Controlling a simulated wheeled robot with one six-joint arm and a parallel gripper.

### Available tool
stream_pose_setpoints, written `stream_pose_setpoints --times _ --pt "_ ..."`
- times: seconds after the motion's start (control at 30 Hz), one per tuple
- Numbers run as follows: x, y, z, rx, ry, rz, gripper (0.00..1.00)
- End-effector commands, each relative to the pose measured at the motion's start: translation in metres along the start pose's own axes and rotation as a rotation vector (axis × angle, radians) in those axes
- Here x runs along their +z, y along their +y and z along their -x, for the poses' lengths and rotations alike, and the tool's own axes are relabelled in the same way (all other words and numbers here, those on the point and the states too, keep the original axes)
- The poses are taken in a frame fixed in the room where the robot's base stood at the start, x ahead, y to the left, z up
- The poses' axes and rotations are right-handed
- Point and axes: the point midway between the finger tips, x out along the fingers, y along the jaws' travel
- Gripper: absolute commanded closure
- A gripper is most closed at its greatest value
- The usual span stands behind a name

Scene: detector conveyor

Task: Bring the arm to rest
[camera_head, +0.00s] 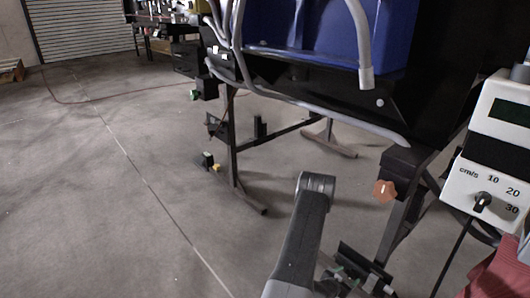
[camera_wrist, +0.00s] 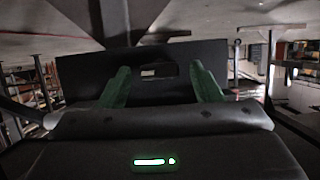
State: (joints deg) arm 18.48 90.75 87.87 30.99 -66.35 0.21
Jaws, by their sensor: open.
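My gripper (camera_wrist: 161,86) shows in the wrist view with its two green fingers standing well apart, and I see nothing held between them. A dark flat panel with a small light label lies behind the fingers. In the head view, my grey arm link rises from the bottom edge, right of the middle. Dark parts with a little green show beside it, low in the picture; I cannot make out the fingers there.
The dark conveyor frame (camera_head: 310,97) with a blue panel (camera_head: 330,35) stands on metal legs at upper right. A white speed control box (camera_head: 492,150) with a dial is at the right edge. A cluttered bench (camera_head: 165,20) is far back. Floor at left is clear.

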Motion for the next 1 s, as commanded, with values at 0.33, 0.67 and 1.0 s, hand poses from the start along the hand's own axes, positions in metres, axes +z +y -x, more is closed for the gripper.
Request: stream_pose_setpoints --times 0.33,0.67,1.0 --pt "0.000 0.000 -0.005 0.007 0.000 0.017 0.41" --pt "-0.001 -0.001 0.006 -0.002 -0.002 0.001 0.41" --pt "-0.002 -0.001 0.070 -0.003 -0.005 0.005 0.41"
